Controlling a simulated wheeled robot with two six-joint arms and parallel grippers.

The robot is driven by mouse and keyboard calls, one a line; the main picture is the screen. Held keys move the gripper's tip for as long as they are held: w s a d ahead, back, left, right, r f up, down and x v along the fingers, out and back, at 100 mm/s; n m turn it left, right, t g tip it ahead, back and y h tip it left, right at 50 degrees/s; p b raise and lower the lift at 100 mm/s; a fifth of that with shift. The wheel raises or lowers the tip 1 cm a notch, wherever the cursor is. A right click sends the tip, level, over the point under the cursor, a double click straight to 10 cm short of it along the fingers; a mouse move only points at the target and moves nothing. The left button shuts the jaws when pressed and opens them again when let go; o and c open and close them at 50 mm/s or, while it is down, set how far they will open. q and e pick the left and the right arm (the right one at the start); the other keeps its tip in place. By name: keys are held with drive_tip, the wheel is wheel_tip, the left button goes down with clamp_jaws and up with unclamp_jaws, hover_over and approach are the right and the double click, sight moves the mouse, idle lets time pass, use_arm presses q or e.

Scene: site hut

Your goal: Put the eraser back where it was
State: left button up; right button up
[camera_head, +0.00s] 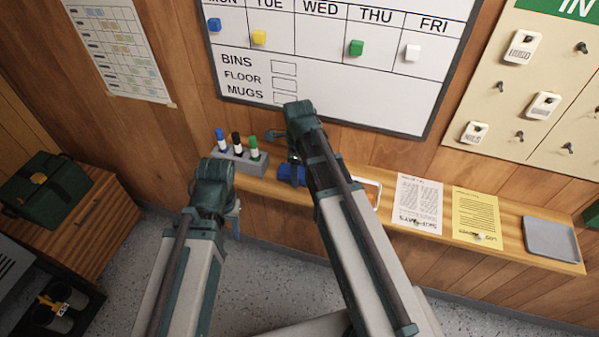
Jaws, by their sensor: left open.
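A blue block that looks like the eraser (286,174) lies on the wooden shelf (330,202) under the whiteboard, just right of the marker holder. My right gripper (293,160) is right above or at this block, largely hidden by its own wrist. I cannot tell whether it touches the block or whether its jaws are shut. My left gripper (236,218) is low in front of the shelf, left of the block, and mostly hidden behind its wrist. It is open, and I see nothing in it.
A grey holder (247,163) with blue, black and green markers stands left of the block. Right of my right arm are a white-rimmed tray (374,188), a white sheet (417,203), a yellow sheet (475,215) and a grey tray (552,239). The whiteboard (375,97) is behind.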

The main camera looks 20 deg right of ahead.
drive_tip(key=shift+o, duration=1.1)
drive_tip(key=shift+r, duration=0.1)
wheel_tip(320, 180, up, 12)
drive_tip(key=p, duration=1.2)
drive_tip(key=s+a+n, duration=0.5)
drive_tip(key=s+n, duration=0.2)
drive_tip(key=n, duration=0.7)
drive_tip(key=s+a+n+h, duration=0.1)
drive_tip(key=s+a+n, duration=0.5)
drive_tip(key=n, duration=0.8)
drive_tip(key=shift+s+a+n, duration=0.2)
drive_tip(key=shift+s+n, duration=0.1)
drive_tip(key=shift+s, duration=0.05)
drive_tip(key=shift+r, duration=0.1)
